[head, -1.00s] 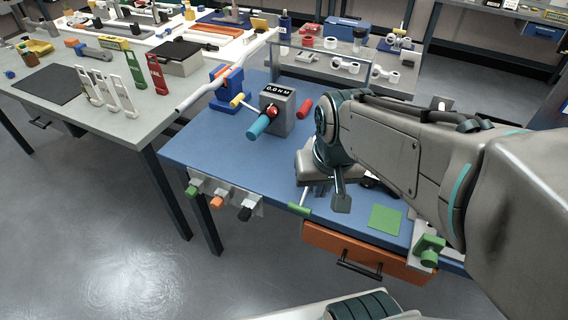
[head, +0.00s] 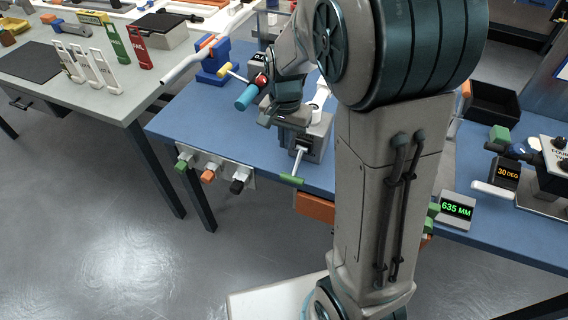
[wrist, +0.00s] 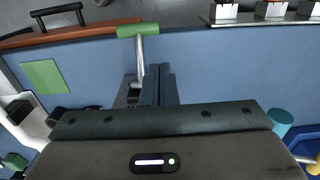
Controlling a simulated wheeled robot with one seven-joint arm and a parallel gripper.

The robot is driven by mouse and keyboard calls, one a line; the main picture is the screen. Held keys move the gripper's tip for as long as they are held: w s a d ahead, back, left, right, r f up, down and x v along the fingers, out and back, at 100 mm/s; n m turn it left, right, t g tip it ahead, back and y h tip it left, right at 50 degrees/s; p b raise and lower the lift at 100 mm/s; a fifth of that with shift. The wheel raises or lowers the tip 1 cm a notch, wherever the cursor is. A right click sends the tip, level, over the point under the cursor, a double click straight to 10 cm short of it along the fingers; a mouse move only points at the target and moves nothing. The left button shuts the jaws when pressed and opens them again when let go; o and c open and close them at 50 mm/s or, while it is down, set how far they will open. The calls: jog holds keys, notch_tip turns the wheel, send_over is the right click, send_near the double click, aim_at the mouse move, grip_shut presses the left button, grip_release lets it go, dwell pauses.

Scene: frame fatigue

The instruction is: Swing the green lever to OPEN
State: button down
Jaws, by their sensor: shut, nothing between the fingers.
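The green lever has a green crossbar handle (head: 291,180) on a thin metal rod, which rises to a grey block on the blue bench. In the head view the handle hangs at the bench's front edge. In the wrist view the green handle (wrist: 143,30) is at the top, with its rod running down beside my fingers. My gripper (wrist: 160,72) is shut and empty, just right of the rod there; I cannot tell whether they touch. In the head view my gripper (head: 276,117) is above the bench, behind the handle, its fingertips unclear. No OPEN marking is readable.
Small knobs (head: 208,176) line the front edge at left. An orange drawer (head: 314,207) is below the bench. A 635 MM display (head: 456,210) stands at right. My arm hides the bench's middle.

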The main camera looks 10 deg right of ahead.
aim_at(297, 165)
notch_tip(297, 165, down, 10)
jog(key=shift+f, duration=0.1)
dwell(0.4)
jog(key=shift+s+a+r, duration=0.1)
jog(key=shift+r, duration=0.1)
